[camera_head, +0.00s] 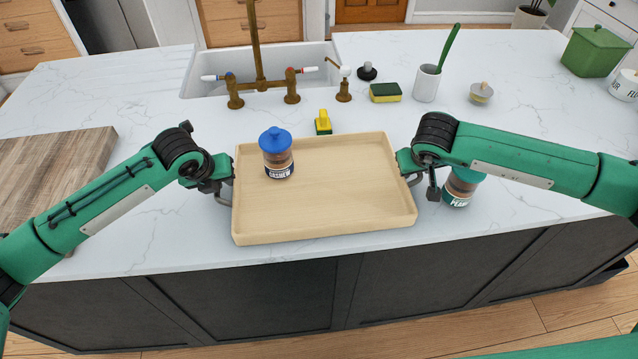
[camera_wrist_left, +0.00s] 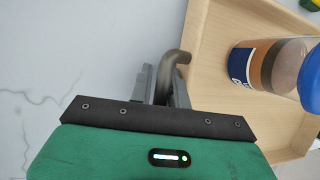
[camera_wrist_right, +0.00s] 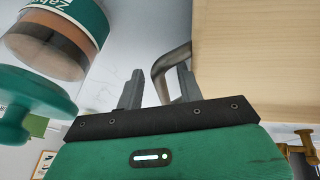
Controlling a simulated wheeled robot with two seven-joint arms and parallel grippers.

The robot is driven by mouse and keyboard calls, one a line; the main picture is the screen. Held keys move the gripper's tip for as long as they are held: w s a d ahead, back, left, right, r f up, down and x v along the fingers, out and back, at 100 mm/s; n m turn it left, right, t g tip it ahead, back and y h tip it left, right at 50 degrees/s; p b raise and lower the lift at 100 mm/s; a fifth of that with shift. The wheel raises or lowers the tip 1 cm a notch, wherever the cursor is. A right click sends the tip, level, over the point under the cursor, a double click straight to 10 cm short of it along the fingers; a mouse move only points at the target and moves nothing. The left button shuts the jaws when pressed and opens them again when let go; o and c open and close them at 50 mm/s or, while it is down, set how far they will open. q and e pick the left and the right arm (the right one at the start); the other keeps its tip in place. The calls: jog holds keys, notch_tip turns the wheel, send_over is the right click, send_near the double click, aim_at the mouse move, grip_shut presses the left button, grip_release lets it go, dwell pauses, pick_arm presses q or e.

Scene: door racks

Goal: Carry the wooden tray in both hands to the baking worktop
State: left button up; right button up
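The wooden tray (camera_head: 335,215) is on the white marble counter, close to its front edge. A blue-lidded cashew jar (camera_head: 277,158) stands upright inside its left part. My left gripper (camera_head: 222,182) is at the tray's left side; in the left wrist view its fingers are closed in on the metal handle (camera_wrist_left: 172,72). My right gripper (camera_head: 412,178) is at the right side; in the right wrist view its fingers stand apart with the right handle (camera_wrist_right: 164,68) between them. I cannot tell which surface is the baking worktop.
A green-lidded peanut jar (camera_head: 458,188) stands right beside my right gripper, outside the tray. A yellow bottle or dispenser (camera_head: 323,122) is just behind the tray. A sink (camera_head: 262,70), sponge (camera_head: 385,92) and brush cup (camera_head: 426,83) are farther back. A wooden board (camera_head: 50,165) lies at left.

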pick_arm(q)
jog(key=c, duration=0.4)
pick_arm(e)
jog(key=c, duration=0.3)
grip_shut()
pick_arm(q)
jog(key=shift+w+r, duration=0.1)
jog(key=shift+r, duration=0.15)
pick_arm(e)
jog(key=shift+w+r, duration=0.1)
jog(key=shift+r, duration=0.1)
